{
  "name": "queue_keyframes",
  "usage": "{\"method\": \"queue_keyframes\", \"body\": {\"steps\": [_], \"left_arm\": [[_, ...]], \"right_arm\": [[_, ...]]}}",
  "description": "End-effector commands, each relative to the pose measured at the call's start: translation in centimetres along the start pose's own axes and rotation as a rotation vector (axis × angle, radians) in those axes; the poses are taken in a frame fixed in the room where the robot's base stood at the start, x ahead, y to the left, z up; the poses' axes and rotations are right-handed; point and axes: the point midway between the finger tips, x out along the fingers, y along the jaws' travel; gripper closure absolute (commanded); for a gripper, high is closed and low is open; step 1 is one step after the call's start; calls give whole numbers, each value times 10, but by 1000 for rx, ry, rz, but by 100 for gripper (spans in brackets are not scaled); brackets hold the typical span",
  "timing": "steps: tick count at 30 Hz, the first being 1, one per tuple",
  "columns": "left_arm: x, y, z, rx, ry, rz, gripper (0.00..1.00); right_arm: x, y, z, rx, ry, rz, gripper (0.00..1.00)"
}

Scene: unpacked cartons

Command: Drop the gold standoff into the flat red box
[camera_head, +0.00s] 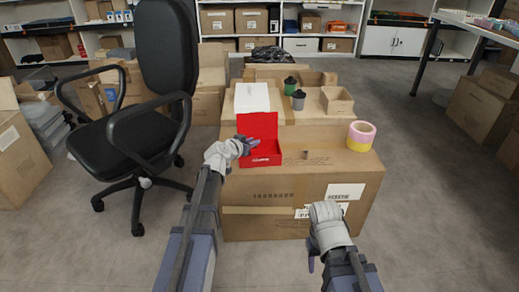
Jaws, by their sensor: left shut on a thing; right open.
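The flat red box (266,158) stands on the big carton with its lid raised at the back. My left gripper (249,144) is at the left side of the box, by its left edge and the lid. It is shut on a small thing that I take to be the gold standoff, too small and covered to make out. My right gripper (312,259) is open and empty in front of the carton, low at its right side, its fingers partly hidden.
The big carton (255,222) carries a small grey-brown piece (305,154), a pink and yellow tape roll (361,136), a dark cup (298,101), a green-lidded cup (290,86) and a small open carton (337,101). A black office chair (165,50) stands to the left.

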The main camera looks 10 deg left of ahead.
Motion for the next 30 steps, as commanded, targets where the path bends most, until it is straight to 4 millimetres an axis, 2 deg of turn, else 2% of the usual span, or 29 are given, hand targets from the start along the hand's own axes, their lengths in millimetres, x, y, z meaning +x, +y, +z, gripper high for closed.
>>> {"method": "queue_keyframes", "body": {"steps": [7, 8, 17, 25, 30], "left_arm": [[0, 0, 0, 0, 0, 0, 100], [0, 0, 0, 0, 0, 0, 77], [0, 0, 0, 0, 0, 0, 44], [-1, 0, 0, 0, 0, 0, 44], [-12, 0, 0, -1, 0, -1, 44]], "right_arm": [[0, 0, 0, 0, 0, 0, 50], [0, 0, 0, 0, 0, 0, 50], [0, 0, 0, 0, 0, 0, 50], [0, 0, 0, 0, 0, 0, 50], [-5, 0, 0, 0, 0, 0, 50]]}}
